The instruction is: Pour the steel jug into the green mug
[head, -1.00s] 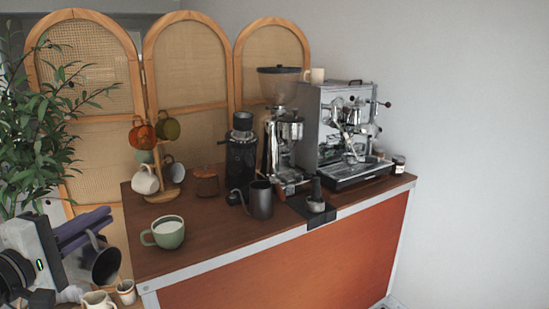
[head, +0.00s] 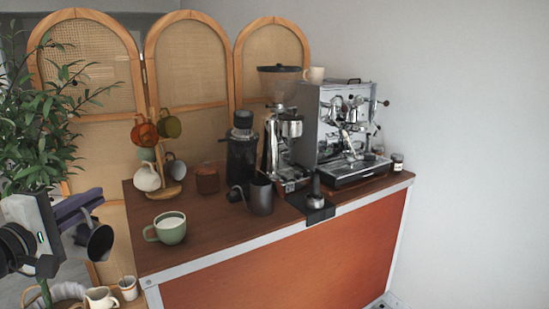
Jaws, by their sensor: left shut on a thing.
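The green mug (head: 171,229) stands upright on the left front part of the brown counter top, its handle to the left. White liquid shows inside it. My left gripper (head: 86,211) is at the left of the head view, shut on the steel jug (head: 100,243). The jug hangs in the air left of the counter, apart from the mug and tilted, with its dark mouth towards the counter. Its contents cannot be made out. My right gripper is out of view.
A mug tree (head: 166,187) with several cups stands behind the green mug. A dark kettle (head: 260,197), grinder (head: 283,140) and espresso machine (head: 345,140) stand farther right. A cream jug (head: 100,299) and small cup (head: 128,288) sit low at front left. The counter around the mug is clear.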

